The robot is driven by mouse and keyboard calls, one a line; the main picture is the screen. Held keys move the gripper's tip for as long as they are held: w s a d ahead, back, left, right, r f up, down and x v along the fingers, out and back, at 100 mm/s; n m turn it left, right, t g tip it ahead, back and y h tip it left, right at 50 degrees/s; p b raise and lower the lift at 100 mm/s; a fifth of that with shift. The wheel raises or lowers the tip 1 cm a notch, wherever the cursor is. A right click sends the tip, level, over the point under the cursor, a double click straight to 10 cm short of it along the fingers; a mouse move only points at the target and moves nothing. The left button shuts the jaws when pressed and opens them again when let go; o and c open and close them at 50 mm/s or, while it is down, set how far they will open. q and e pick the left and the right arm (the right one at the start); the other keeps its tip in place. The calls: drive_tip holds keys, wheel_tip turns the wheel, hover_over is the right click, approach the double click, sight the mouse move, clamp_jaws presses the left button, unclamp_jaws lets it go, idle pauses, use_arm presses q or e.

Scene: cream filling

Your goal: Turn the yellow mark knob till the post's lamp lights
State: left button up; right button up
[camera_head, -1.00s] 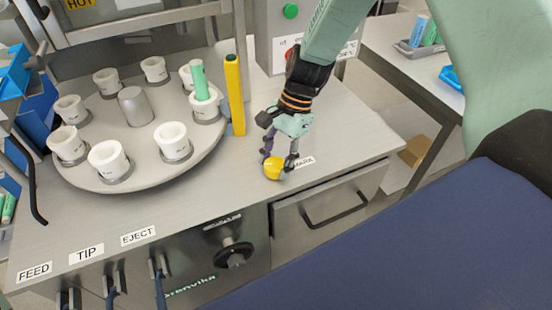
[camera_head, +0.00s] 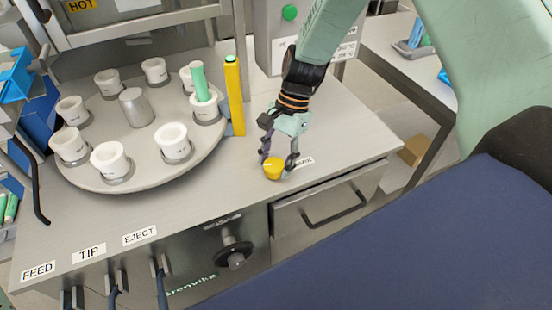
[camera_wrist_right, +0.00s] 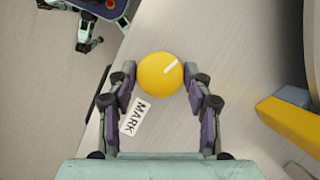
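The yellow mark knob (camera_head: 272,170) sits on the steel bench top beside the MARK label (camera_head: 304,162). In the right wrist view the round knob (camera_wrist_right: 158,80) has a white line pointing to the upper right. My right gripper (camera_wrist_right: 160,74) has a finger on each side of the knob, apparently touching it. In the head view this gripper (camera_head: 278,163) reaches down onto the knob. The yellow post (camera_head: 236,98) stands upright beside the turntable, and the lamp (camera_head: 231,58) on its top glows green. My left gripper is not in view.
The round turntable (camera_head: 118,184) carries several white cups and a grey cylinder (camera_head: 136,107). FEED, TIP and EJECT labels line the front edge. A drawer (camera_head: 325,205) lies below the knob. Bench space right of the knob is clear.

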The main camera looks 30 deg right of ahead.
drive_tip(key=o, duration=0.3)
drive_tip(key=shift+r, duration=0.1)
drive_tip(key=v, duration=1.1)
drive_tip(key=shift+w+d+r, duration=0.15)
drive_tip(key=shift+d+r, duration=0.1)
drive_tip(key=shift+r, duration=0.1)
